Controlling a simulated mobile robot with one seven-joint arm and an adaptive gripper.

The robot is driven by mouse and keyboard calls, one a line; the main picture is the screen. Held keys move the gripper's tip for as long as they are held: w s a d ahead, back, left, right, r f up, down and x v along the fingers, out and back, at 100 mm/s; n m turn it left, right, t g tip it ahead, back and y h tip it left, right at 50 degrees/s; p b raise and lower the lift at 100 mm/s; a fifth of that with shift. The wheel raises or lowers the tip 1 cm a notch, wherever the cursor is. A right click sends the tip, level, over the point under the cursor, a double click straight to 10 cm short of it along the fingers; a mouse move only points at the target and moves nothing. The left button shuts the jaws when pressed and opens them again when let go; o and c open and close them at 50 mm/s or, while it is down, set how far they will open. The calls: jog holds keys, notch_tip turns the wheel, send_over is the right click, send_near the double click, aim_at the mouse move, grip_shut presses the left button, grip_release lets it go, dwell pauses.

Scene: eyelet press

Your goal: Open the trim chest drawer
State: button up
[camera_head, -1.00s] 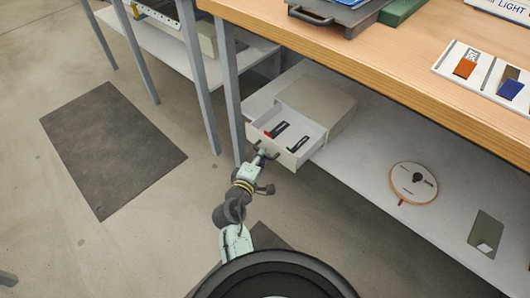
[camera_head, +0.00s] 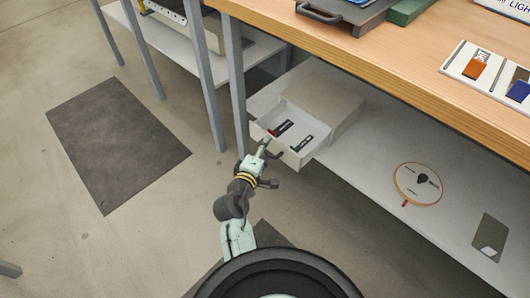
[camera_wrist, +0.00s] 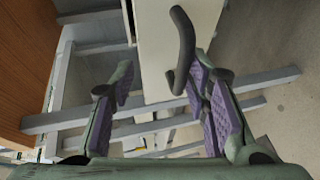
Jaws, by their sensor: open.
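The trim chest (camera_head: 322,92) is a pale box on the shelf under the bench. Its drawer (camera_head: 304,153) stands pulled out, with its inside showing from above. Two dark items lie in the drawer, one (camera_head: 281,129) with a red end. My gripper (camera_head: 270,150) is open, just in front of the drawer front. In the wrist view, the dark curved drawer handle (camera_wrist: 184,45) stands on the pale drawer front (camera_wrist: 155,50), ahead of and partly between my spread fingers (camera_wrist: 158,90). I cannot tell whether a finger touches the handle.
The wooden bench top (camera_head: 420,70) overhangs the shelf. A grey bench leg (camera_head: 236,100) stands close to the left of the drawer. A round disc (camera_head: 405,190) lies on the shelf to the right. The floor around the dark mat (camera_head: 118,145) is clear.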

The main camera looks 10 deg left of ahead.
jog(key=o, duration=0.6)
notch_tip(320, 180, up, 9)
jog(key=shift+w+f+t, duration=0.2)
jog(key=shift+t, duration=0.1)
jog(key=shift+s+d+r, duration=0.1)
jog(key=shift+s+r, duration=0.05)
jog(key=c, duration=0.6)
jog(key=shift+f, duration=0.35)
jog(key=shift+f, duration=0.1)
